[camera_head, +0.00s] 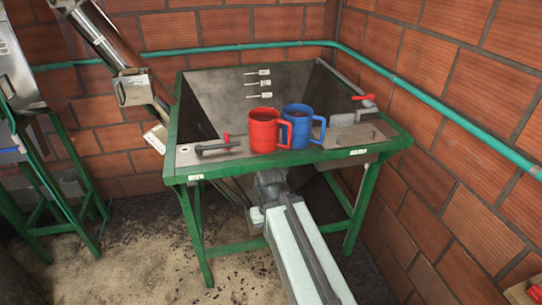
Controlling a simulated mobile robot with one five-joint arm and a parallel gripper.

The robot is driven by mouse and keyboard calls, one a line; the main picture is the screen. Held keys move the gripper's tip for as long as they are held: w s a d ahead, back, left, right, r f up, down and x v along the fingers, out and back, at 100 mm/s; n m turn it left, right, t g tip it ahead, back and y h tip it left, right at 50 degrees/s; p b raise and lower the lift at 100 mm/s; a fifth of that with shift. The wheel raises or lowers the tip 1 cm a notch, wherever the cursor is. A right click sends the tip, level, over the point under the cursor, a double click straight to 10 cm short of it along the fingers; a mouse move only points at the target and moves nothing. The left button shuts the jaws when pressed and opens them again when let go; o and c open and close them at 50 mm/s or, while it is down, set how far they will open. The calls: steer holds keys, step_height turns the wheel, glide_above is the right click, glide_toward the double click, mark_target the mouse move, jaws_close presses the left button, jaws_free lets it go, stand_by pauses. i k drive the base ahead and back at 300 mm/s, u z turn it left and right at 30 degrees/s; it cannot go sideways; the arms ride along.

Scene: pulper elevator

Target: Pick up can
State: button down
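A red mug (263,131) and a blue mug (297,125) stand upright side by side on the front ledge of a green-framed metal hopper (204,157). Both are can-shaped with handles on the right, and both look filled with something dark. The red one is left of and slightly in front of the blue one. No plain can without a handle shows, so I cannot tell which one the task means. My gripper is not recognizable in this view.
A long pale beam (300,250) runs from the bottom edge up to under the hopper's front. A slanted metal chute (110,40) and green stand (75,165) are at left. Brick walls with a green pipe (430,85) close the back and right.

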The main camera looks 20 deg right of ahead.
mark_target(263, 123)
steer(key=u, duration=3.25)
steer(key=k, duration=0.8)
steer(key=z, duration=1)
steer(key=i, duration=0.5)
